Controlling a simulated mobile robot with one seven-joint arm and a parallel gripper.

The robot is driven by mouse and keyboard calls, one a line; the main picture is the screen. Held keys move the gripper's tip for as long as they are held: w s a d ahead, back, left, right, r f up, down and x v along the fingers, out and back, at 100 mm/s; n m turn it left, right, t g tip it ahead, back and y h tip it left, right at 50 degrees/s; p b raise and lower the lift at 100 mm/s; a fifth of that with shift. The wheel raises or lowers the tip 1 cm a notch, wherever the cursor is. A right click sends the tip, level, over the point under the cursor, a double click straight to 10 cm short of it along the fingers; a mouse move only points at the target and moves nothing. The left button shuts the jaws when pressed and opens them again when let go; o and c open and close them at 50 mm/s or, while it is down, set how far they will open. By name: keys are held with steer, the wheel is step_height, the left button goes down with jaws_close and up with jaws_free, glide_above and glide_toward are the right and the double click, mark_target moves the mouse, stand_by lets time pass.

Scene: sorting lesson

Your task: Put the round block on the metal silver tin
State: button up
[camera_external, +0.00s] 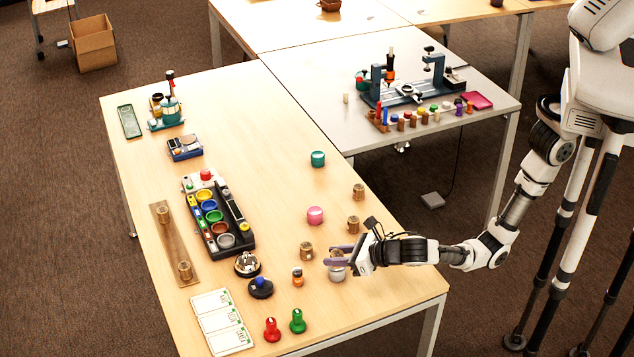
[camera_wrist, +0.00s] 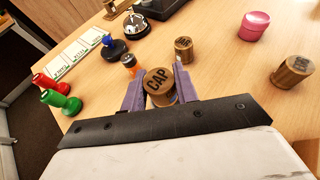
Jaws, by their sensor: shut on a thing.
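My gripper (camera_external: 340,254) is shut on a round wooden block (camera_wrist: 157,80) whose top reads "CAP". The block sits upright between the two purple fingers in the wrist view. In the external view, the block is mostly hidden by the fingers. The metal silver tin (camera_external: 337,274) is on the table directly below my gripper, near the right edge. The held block is over the tin; I cannot tell whether they touch. In the wrist view the tin is mostly hidden behind the block and fingers.
Other round wooden blocks stand close by, one left (camera_external: 306,251) and one behind (camera_external: 353,223). A pink tin (camera_external: 315,215) and a teal tin (camera_external: 318,158) stand farther back. An orange-banded small bottle (camera_external: 298,276), a bell (camera_external: 247,264) and red (camera_external: 272,330) and green (camera_external: 298,321) pegs are leftward.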

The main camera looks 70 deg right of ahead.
steer(key=shift+f, duration=0.2)
steer(key=o, duration=0.9)
steer(key=shift+f, duration=0.15)
steer(key=shift+o, duration=0.2)
